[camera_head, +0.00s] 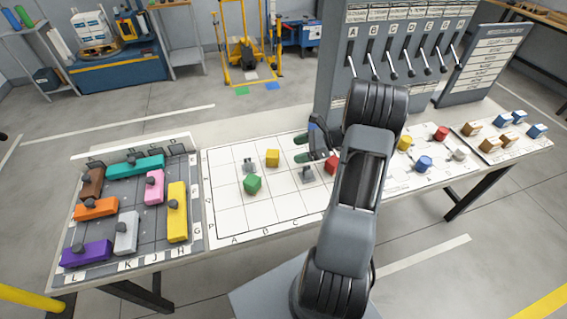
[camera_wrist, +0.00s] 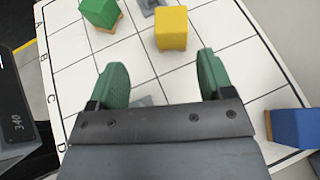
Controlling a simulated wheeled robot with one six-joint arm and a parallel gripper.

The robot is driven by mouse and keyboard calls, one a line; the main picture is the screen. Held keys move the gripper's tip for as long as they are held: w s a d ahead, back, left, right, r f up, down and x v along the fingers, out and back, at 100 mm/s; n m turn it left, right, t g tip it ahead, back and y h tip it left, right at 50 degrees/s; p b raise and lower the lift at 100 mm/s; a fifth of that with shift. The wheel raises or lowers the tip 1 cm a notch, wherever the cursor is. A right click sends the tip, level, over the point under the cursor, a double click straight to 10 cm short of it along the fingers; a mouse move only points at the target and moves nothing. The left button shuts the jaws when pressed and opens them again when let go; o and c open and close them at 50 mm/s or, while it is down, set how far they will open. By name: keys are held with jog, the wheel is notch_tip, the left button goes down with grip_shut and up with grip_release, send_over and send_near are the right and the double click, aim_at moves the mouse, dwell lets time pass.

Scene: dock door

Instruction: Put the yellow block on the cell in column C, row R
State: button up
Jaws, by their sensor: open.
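The yellow block (camera_head: 272,157) stands upright on the white lettered grid board (camera_head: 228,212), in its back part; it also shows in the wrist view (camera_wrist: 171,27). My gripper (camera_head: 314,146) is open and empty over the board, right of the yellow block in the head view. In the wrist view its two green fingers (camera_wrist: 162,78) are wide apart, and the yellow block lies beyond their tips, apart from them. A small grey piece (camera_head: 307,174) stands below the gripper. Column letters A, B and C show along the front edge. Row letters are too small to read surely.
A green block (camera_head: 252,184), another grey piece (camera_head: 249,165) and a red block (camera_head: 332,163) stand on the board. A blue block (camera_wrist: 292,127) is near its edge in the wrist view. A dark tray (camera_head: 103,218) with coloured bars lies left. A lever panel (camera_head: 333,70) rises behind.

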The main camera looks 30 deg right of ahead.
jog(key=s+a+r+n+g+h, duration=0.2)
jog(key=s+a+r+n+g, duration=0.15)
jog(key=a+n, duration=0.3)
jog(key=s+a+r+n+g+h, duration=0.2)
jog(key=s+a+r+n+h, duration=0.1)
jog(key=a+r+n, duration=0.3)
jog(key=s+a+r+n+t+h, duration=0.1)
jog(key=s+a+r+n+h, duration=0.1)
jog(key=s+n, duration=0.3)
jog(key=s+a+r+n+t+h, duration=0.1)
jog(key=s+a+r+n+h, duration=0.1)
jog(key=n, duration=0.4)
jog(key=shift+s+a+r+t+h, duration=0.35)
jog(key=shift+s+a+h, duration=0.5)
jog(key=shift+s+h, duration=0.4)
